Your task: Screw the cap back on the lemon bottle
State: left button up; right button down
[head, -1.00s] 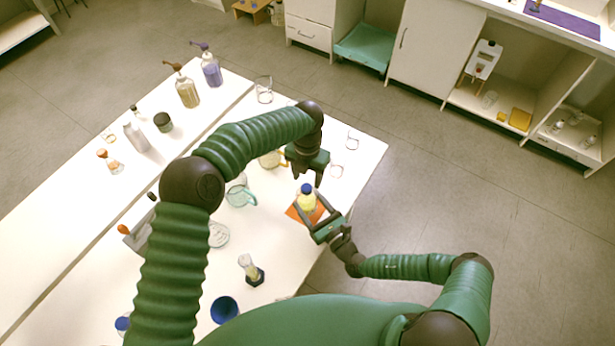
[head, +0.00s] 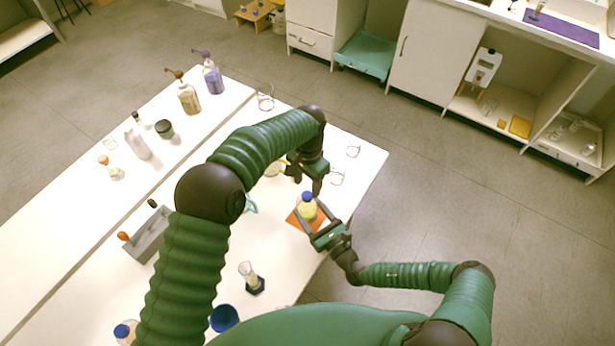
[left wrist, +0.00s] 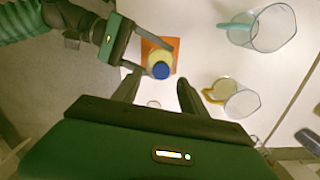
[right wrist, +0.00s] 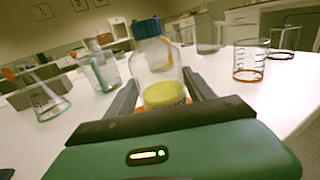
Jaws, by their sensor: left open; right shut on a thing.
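The lemon bottle (head: 307,210) is clear with yellow liquid and stands upright on an orange mat (head: 293,221). The blue cap (head: 307,196) sits on top of its neck; whether it is tight cannot be told. In the right wrist view the bottle (right wrist: 164,92) and cap (right wrist: 147,28) are close up. My right gripper (head: 312,222) is shut around the bottle's body from the front right. My left gripper (head: 308,180) is open and empty, above and behind the cap. The left wrist view shows the cap (left wrist: 160,71) just beyond its parted fingers (left wrist: 157,92).
A teal-handled beaker (left wrist: 240,30) and a yellow-handled beaker (left wrist: 225,92) stand beside the bottle. Glass beakers (head: 353,150) stand near the table's far right edge. A grey tray (head: 150,236) and a cylinder on a dark base (head: 251,280) stand nearer and left.

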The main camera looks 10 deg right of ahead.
aim_at(307, 194)
pick_arm(q)
jog(key=n, duration=0.7)
jog(key=shift+w+r, duration=0.1)
jog(key=shift+r, duration=0.25)
jog(key=n, duration=0.3)
jog(key=shift+r, duration=0.2)
jog(key=n, duration=0.5)
jog(key=shift+w+d+r+n, duration=0.1)
jog(key=shift+w+r+n, duration=0.1)
jog(key=shift+r+n, duration=0.1)
notch_tip(307, 194, down, 8)
jog(key=shift+f, duration=0.1)
